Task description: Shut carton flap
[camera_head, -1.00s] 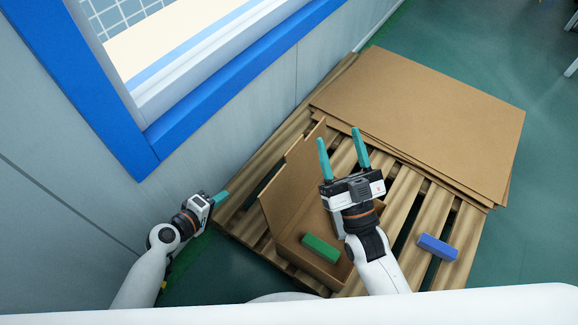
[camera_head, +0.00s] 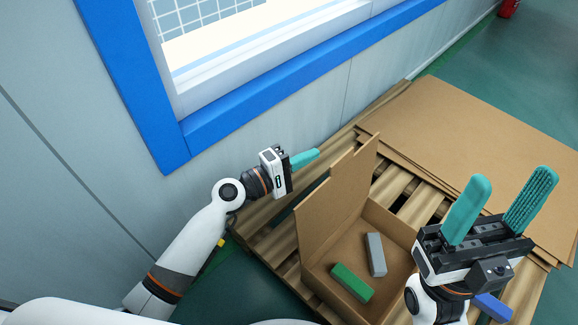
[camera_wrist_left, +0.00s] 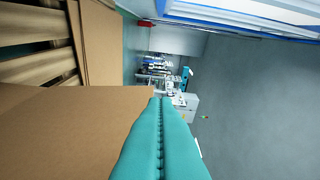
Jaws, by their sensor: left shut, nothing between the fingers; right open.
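The open brown carton (camera_head: 376,213) stands on the pallet with its flap (camera_head: 335,200) raised along its left side. A green block (camera_head: 352,283) and a grey block (camera_head: 375,254) lie inside it. My left gripper (camera_head: 316,154) is shut and empty, on the outer, wall side of the flap near its top. In the left wrist view, its closed teal fingers (camera_wrist_left: 158,102) show beside a broad brown panel (camera_wrist_left: 70,132), seemingly the flap; I cannot tell whether they touch. My right gripper (camera_head: 510,190) is open and empty, to the right of the carton, covering part of its right side.
Flat cardboard sheets (camera_head: 480,140) lie on the pallet (camera_head: 420,203) behind the carton. A blue block (camera_head: 493,307) is partly hidden behind my right gripper. The wall with a blue-framed window (camera_head: 170,125) closes off the left side.

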